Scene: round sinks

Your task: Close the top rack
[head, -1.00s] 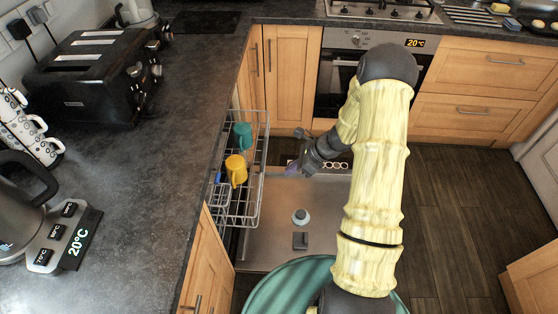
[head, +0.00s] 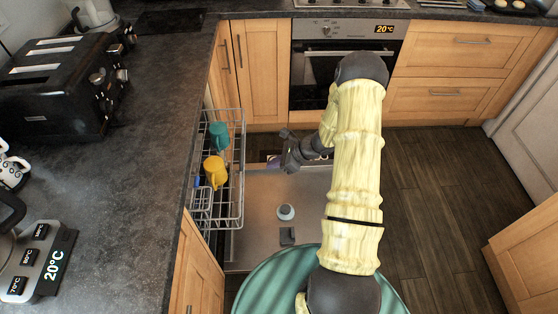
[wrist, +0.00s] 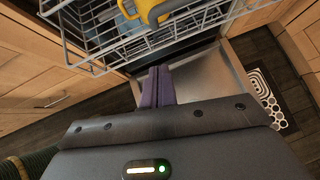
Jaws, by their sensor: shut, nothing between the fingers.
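The top rack (head: 241,196) of the dishwasher is a grey wire basket, pulled out past the worktop edge. It holds a teal mug (head: 219,136) and a yellow mug (head: 215,171). My gripper (head: 272,161) is to the right of the rack's outer side, apart from it in the head view. Its purple fingers (wrist: 157,86) are shut together and empty. In the wrist view the rack (wrist: 190,36) crosses the top, just beyond the fingertips, with the yellow mug (wrist: 140,18) in it. The dishwasher door (head: 262,215) is folded down below the rack.
The dark worktop (head: 130,190) runs along the left, with a black toaster (head: 60,85). An oven (head: 345,65) and wooden cupboards stand at the back. A green round part of my base (head: 275,285) is close to the open door. Dark floor on the right is free.

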